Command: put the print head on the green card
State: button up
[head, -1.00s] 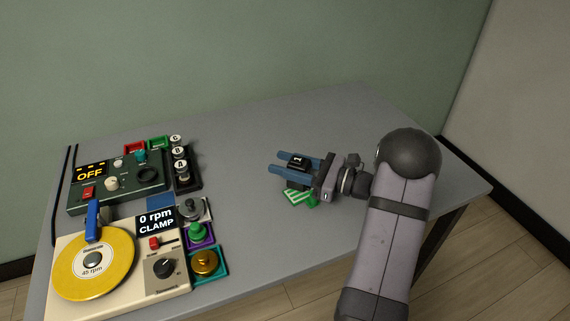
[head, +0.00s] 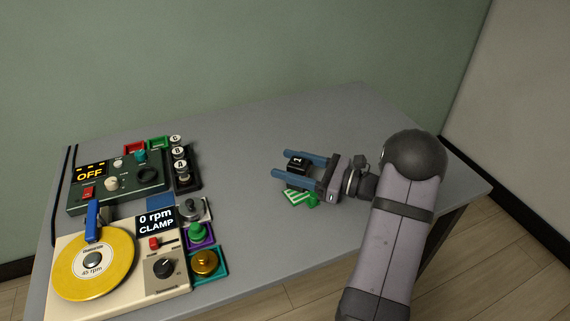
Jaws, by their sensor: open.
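A black block marked "1" (head: 297,162), which looks like the print head, stands between the two blue fingers of my open gripper (head: 294,166). A gap shows between the block and the lower finger. The green-and-white striped card (head: 296,197) lies on the table just in front of the lower finger. The finger hides the card's back edge, so I cannot tell whether the block rests on the card. A small green piece (head: 313,200) is at the card's right end, under my gripper.
On the left are a dark green control box reading "OFF" (head: 75,200), a cream turntable machine with a yellow disc (head: 95,262), a rack of lettered black knobs (head: 183,170) and several coloured trays. The table's middle (head: 245,190) is clear.

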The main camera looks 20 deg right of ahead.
aim_at(308, 170)
jog(key=v, duration=1)
jog(key=shift+s+d, duration=0.25)
